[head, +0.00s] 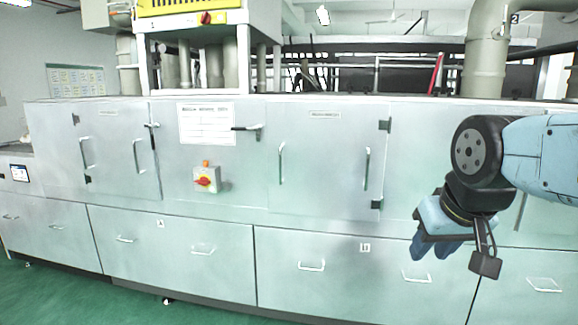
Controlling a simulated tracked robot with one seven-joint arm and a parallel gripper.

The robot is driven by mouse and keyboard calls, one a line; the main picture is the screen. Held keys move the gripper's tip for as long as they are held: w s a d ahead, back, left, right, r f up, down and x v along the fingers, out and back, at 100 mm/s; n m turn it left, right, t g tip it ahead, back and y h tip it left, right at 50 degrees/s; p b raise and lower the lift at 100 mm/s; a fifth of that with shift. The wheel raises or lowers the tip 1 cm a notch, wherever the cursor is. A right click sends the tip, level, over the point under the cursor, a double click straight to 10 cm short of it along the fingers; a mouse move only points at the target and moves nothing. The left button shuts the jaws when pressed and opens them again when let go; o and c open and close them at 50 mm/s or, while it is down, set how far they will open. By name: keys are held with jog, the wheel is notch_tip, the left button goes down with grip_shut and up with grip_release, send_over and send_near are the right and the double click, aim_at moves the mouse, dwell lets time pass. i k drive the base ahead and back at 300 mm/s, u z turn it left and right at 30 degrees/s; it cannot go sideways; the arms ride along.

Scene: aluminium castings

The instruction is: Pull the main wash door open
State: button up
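A large grey metal door (325,165) is in the middle of the machine front, flush with the panels around it. Its small label is too small to read, so I cannot confirm that it is the main wash door. It has a vertical bar handle (281,163) on the left and another bar (367,168) on the right. Black hinges are along its right edge. A black latch lever (250,130) is at its upper left. My gripper (428,256) hangs to the right of the door, pointing down. Its blue fingers look apart, with nothing between them.
A smaller closed door (115,150) is at the left. Lower panels with handles (311,266) run along the bottom. Green floor (60,295) shows at the lower left.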

aim_at(325, 159)
jog(key=z, duration=0.25)
jog(key=i, duration=1.5)
jog(key=u, duration=0.5)
